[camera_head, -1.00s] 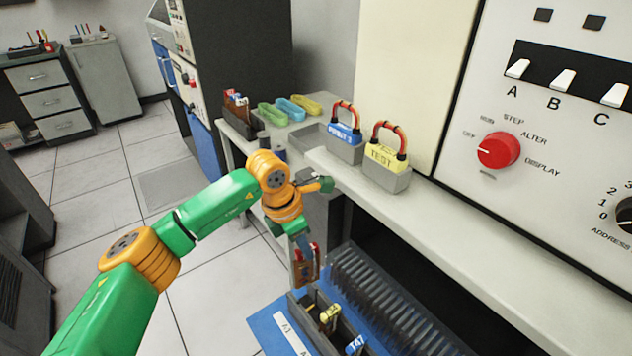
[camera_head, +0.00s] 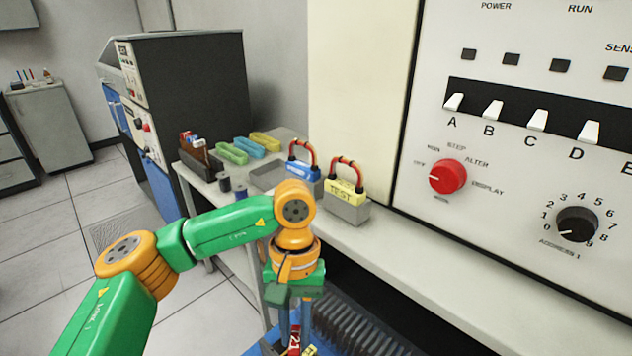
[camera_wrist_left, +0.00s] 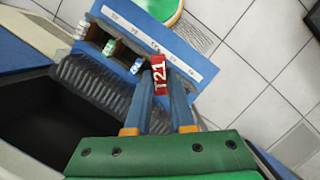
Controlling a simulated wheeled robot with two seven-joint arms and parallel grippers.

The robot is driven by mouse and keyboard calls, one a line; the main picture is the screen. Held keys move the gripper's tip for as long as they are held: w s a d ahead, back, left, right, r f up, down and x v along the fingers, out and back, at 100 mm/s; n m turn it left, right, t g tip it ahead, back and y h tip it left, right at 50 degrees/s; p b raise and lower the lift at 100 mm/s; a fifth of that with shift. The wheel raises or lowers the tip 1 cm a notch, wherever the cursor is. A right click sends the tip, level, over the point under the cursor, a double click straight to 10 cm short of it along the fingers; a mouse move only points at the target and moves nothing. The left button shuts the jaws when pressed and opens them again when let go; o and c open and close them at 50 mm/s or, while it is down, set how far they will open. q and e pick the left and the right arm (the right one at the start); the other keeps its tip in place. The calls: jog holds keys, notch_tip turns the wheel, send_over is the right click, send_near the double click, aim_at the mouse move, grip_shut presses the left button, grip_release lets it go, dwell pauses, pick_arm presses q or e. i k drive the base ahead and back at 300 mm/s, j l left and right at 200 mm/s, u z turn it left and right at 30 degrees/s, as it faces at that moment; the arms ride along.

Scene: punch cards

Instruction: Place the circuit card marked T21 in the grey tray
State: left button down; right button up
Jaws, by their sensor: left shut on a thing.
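The card marked T21 has a red tag with white lettering, seen between my left fingers in the left wrist view (camera_wrist_left: 159,75). Its red tag also shows low in the head view (camera_head: 294,340). My left gripper (camera_wrist_left: 161,82) is shut on it, fingers pointing down by the blue card holder (camera_wrist_left: 150,45). I cannot tell whether the card's lower end is clear of the holder. The grey tray (camera_head: 266,178) lies on the bench, between the coloured trays and the padlocks, partly behind the blue padlock's block. My right gripper is not in view.
Blue and yellow tagged padlocks (camera_head: 345,190) stand on grey blocks beside the grey tray. Green, blue and yellow trays (camera_head: 232,153) lie behind it. A dark ribbed rack (camera_head: 350,318) is below the bench. Other tagged cards (camera_wrist_left: 109,47) sit in the holder.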

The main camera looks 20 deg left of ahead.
aim_at(280, 180)
jog(key=j+z, duration=0.1)
jog(key=z, duration=0.75)
jog(key=j+z, duration=0.15)
jog(key=z, duration=0.3)
jog(key=k+z, duration=0.1)
jog(key=z, duration=0.75)
jog(key=k+j+z, duration=0.3)
jog(key=z, duration=0.15)
jog(key=k+j+z, duration=0.3)
jog(key=z, duration=0.2)
jog(key=k+z, duration=0.75)
jog(key=z, duration=0.15)
jog(key=k+j+u, duration=0.1)
jog(key=k, duration=0.25)
jog(key=k+j+u, duration=0.1)
jog(key=k, duration=0.25)
jog(key=u, duration=0.4)
jog(key=j+u, duration=0.15)
jog(key=u, duration=0.25)
jog(key=j+u, duration=0.1)
jog(key=u, duration=0.35)
jog(key=j+u, duration=0.15)
jog(key=u, duration=0.25)
jog(key=j+u, duration=0.1)
jog(key=u, duration=0.3)
jog(key=j+u, duration=0.2)
jog(key=u, duration=0.3)
jog(key=i, duration=0.45)
